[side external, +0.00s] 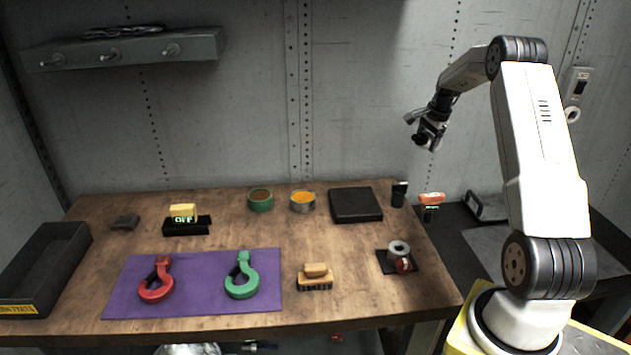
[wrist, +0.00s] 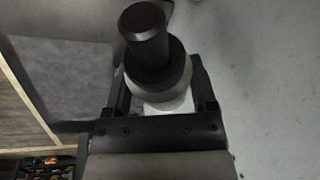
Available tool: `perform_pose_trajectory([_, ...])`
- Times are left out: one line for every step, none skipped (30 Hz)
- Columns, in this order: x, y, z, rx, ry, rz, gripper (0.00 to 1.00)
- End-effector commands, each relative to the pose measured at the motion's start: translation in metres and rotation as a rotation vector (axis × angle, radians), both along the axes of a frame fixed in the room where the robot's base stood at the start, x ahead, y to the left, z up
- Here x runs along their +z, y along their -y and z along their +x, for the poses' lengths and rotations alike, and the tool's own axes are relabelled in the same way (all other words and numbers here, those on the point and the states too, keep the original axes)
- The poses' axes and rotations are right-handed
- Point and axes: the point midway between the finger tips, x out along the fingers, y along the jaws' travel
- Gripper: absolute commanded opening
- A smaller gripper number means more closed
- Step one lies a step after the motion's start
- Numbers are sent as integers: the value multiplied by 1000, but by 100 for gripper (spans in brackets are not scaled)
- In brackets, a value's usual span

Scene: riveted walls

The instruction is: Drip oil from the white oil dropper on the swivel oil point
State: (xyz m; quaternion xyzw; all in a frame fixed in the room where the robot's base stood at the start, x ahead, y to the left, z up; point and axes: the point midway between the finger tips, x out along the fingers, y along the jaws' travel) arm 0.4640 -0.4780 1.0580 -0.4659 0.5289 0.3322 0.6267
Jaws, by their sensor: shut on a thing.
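My gripper (side external: 429,132) is raised high above the right end of the bench, clear of everything there. In the wrist view my gripper (wrist: 161,88) is shut on a pale white-grey round body with a black stepped cap and nozzle, which looks like the white oil dropper (wrist: 178,104). In the side view it is small and mostly dark. The swivel oil point is not clear to make out; a grey ring-shaped fitting with a red part (side external: 399,250) sits on a black square plate at the bench's right. A red hook (side external: 156,290) and green hook (side external: 242,287) lie on a purple mat.
A wooden brush (side external: 316,278) stands between mat (side external: 204,304) and plate. Behind are a green tin (side external: 260,205), an open tin with orange contents (side external: 302,207), a black pad (side external: 355,205) and a yellow block (side external: 183,212). A dark tray (side external: 45,262) is far left.

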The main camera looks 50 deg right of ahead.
Motion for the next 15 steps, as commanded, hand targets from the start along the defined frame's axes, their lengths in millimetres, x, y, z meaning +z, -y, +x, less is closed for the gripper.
perform_pose_trajectory([1,0,0,0,1,0,0])
perform_pose_trajectory([1,0,0,0,1,0,0])
perform_pose_trajectory([1,0,0,0,1,-1,0])
perform_pose_trajectory([1,0,0,0,1,-1,0])
perform_pose_trajectory([1,0,0,0,1,-1,0])
perform_pose_trajectory([1,0,0,0,1,-1,0])
perform_pose_trajectory([1,0,0,0,1,-1,0])
perform_pose_trajectory([1,0,0,0,0,0,0])
perform_pose_trajectory([0,0,0,-1,2,4,0])
perform_pose_trajectory([0,1,0,-1,2,9,0])
perform_pose_trajectory([0,1,0,-1,3,17,0])
perform_pose_trajectory([0,1,0,-2,7,29,0])
perform_pose_trajectory([0,1,0,-3,10,42,0])
perform_pose_trajectory([0,1,0,-2,13,55,0])
perform_pose_trajectory([0,1,0,-2,20,78,0])
